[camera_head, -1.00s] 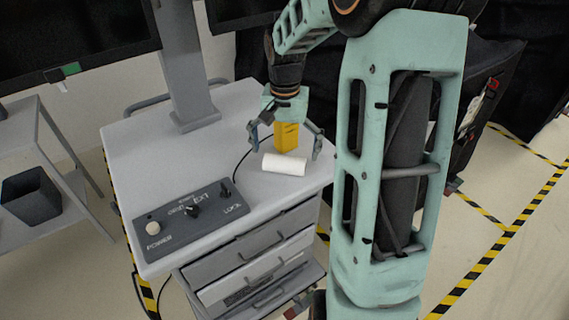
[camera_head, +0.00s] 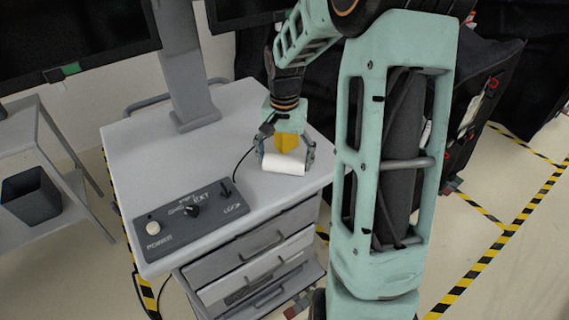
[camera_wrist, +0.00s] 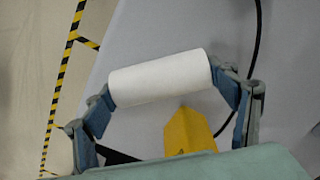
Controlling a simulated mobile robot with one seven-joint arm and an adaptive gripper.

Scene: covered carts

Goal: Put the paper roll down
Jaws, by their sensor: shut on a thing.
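The white paper roll (camera_head: 284,164) lies on its side at the right front part of the grey cart top (camera_head: 235,110). In the wrist view the roll (camera_wrist: 160,78) spans between the two fingers. My gripper (camera_head: 286,160) is shut on the roll, with one finger at each end; it also shows in the wrist view (camera_wrist: 168,90). Whether the roll's underside touches the cart top cannot be told.
A dark control box (camera_head: 190,213) with knobs sits left of the roll on the cart. A black cable (camera_head: 240,158) runs beside the gripper. A grey post (camera_head: 186,65) rises at the back. Drawers (camera_head: 262,250) are below.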

